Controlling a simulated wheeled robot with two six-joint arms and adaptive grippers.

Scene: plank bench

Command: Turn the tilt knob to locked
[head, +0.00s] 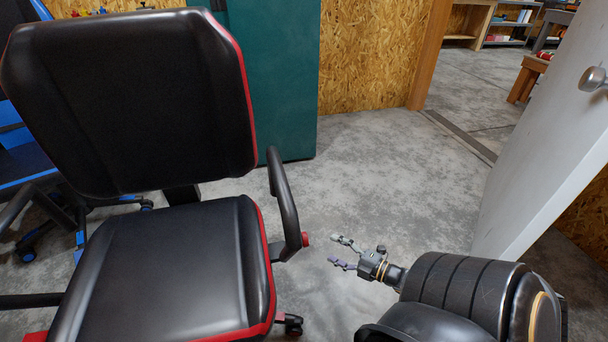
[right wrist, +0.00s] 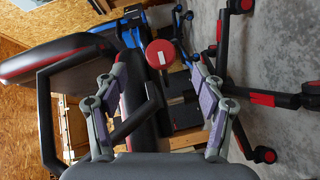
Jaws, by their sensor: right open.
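The office chair (head: 160,270) is black with red piping and fills the left of the head view. The red tilt knob (head: 306,240) sticks out at its right side, by the foot of the armrest. In the right wrist view the knob (right wrist: 160,53) is a round red disc between the fingertips in the picture. My right gripper (head: 333,249) is open and empty, just right of the knob and apart from it in the head view. Its two fingers spread wide in the right wrist view (right wrist: 157,65). No lock marking is legible. My left gripper is not in view.
The black armrest (head: 284,195) rises above the knob. A chair castor (head: 292,324) shows below. A teal cabinet (head: 270,80) stands behind the chair. A white door (head: 555,140) stands open at the right. The grey floor (head: 400,170) between is clear.

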